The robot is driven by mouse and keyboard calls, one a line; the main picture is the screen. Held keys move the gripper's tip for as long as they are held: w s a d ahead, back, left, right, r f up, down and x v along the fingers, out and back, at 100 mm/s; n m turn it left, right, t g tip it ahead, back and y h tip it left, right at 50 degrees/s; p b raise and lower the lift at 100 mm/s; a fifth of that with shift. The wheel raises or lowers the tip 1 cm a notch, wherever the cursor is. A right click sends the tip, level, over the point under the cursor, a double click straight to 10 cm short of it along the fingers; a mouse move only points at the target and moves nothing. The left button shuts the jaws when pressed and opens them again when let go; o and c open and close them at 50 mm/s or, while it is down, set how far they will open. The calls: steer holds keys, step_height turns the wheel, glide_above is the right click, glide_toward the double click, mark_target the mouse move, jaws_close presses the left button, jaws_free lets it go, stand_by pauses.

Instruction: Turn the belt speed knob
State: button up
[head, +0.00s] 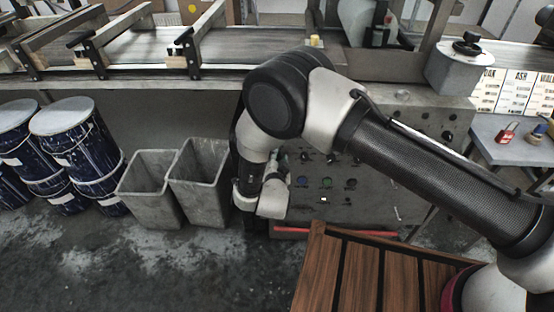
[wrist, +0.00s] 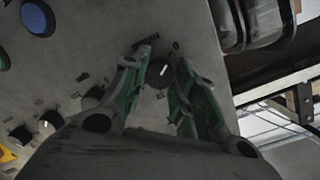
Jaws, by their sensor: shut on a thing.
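In the wrist view, a round black knob (wrist: 160,72) with a white pointer line sits on the grey control panel (wrist: 110,35). A "0" mark and small lettering stand beside it; the lettering is too blurred to read surely. My gripper (wrist: 164,60) has its two green-grey fingers on either side of this knob, shut on it. In the head view my gripper (head: 281,158) is at the left part of the control panel (head: 375,205), mostly hidden by my arm. The gripped knob is hidden there.
More knobs (wrist: 92,97) and a blue button (wrist: 37,18) sit close by on the panel. Two grey bins (head: 152,190) and blue drums (head: 75,150) stand left. A wooden slatted surface (head: 345,270) lies in front. A side table (head: 515,145) stands right.

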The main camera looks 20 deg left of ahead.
steer(key=shift+d+f+m+y, duration=0.1)
steer(key=shift+m+y, duration=0.25)
steer(key=shift+m, duration=1.9)
steer(key=shift+m+y, duration=0.35)
steer(key=shift+m, duration=1.9)
steer(key=o, duration=1)
steer(key=shift+o, duration=0.2)
steer(key=shift+s, duration=0.1)
